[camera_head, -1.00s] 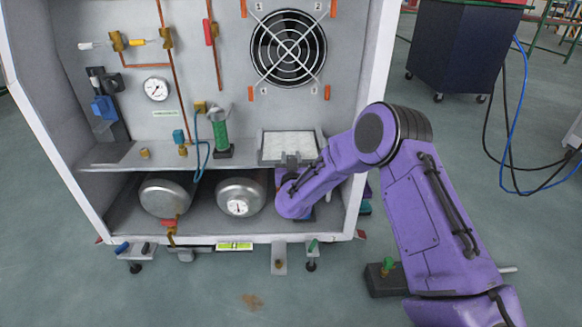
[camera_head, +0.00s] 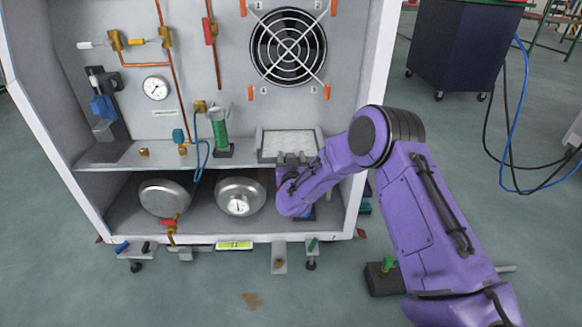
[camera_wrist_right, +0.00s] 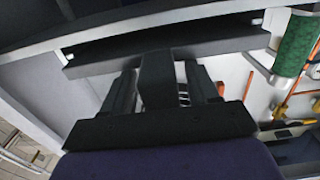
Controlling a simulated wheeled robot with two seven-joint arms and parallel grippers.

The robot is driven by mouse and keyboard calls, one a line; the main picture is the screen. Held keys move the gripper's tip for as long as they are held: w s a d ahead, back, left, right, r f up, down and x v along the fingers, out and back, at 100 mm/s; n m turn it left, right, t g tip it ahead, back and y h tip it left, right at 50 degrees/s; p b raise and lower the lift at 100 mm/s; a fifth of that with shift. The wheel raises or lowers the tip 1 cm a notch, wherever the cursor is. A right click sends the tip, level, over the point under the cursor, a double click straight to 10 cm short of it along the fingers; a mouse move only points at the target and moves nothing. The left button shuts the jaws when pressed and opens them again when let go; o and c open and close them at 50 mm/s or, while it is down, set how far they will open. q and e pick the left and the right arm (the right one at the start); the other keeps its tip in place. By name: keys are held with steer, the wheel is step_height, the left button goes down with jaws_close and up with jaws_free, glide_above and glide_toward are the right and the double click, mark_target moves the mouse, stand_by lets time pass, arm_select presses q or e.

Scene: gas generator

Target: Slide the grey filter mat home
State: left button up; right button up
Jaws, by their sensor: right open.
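The pale grey filter mat (camera_head: 289,142) lies in a shallow frame on the right of the cabinet's shelf, below the fan. My right gripper (camera_head: 290,159) is at the frame's front edge, partly hidden by its own wrist. In the right wrist view the open fingers of the right gripper (camera_wrist_right: 157,82) stand on either side of a dark upright piece, below a dark cross bar (camera_wrist_right: 165,50). I cannot tell whether they touch it. The mat's surface cannot be made out in that view. My left gripper is not in view.
A green cylinder (camera_head: 220,130) stands on the shelf left of the mat. The fan (camera_head: 288,47) is on the back wall above. The cabinet's right side wall (camera_head: 375,95) is close to my forearm.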

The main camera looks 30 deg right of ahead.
steer(key=p+v, duration=0.2)
steer(key=v, duration=0.8)
steer(key=shift+s+p, duration=0.3)
steer(key=shift+p, duration=0.1)
steer(key=shift+a+f, duration=0.1)
steer(key=shift+a, duration=0.05)
